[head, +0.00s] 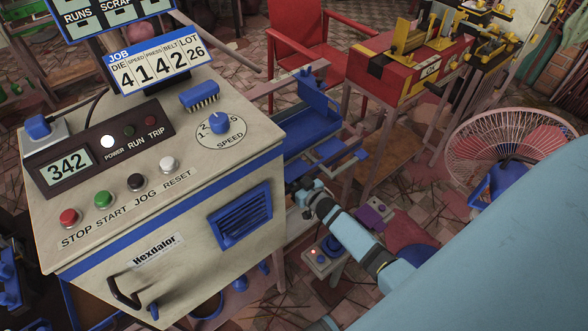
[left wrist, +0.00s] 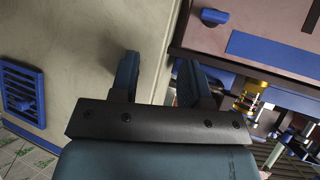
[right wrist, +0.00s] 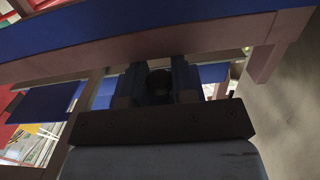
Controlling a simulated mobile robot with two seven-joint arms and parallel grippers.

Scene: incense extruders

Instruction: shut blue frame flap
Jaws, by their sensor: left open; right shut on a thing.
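The blue frame (head: 312,103) stands beyond the right side of the control cabinet, with blue bars and a flat panel (head: 303,140) below its upright part. I cannot tell surely which part is the flap or how far it is swung. My right gripper (head: 299,187) is at the frame's near lower side, partly hidden by the cabinet. In the right wrist view the right gripper (right wrist: 159,75) is shut on a dark round knob (right wrist: 160,86), under a long blue and brown beam (right wrist: 150,35). My left gripper (left wrist: 158,78) is open and empty, beside a beige cabinet wall.
The beige control cabinet (head: 100,235) with buttons and a blue vent (head: 240,215) fills the left. A red chair (head: 305,40), a red machine (head: 385,70) and a wire fan (head: 510,140) stand behind and right. A small button box (head: 325,255) sits below my right arm.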

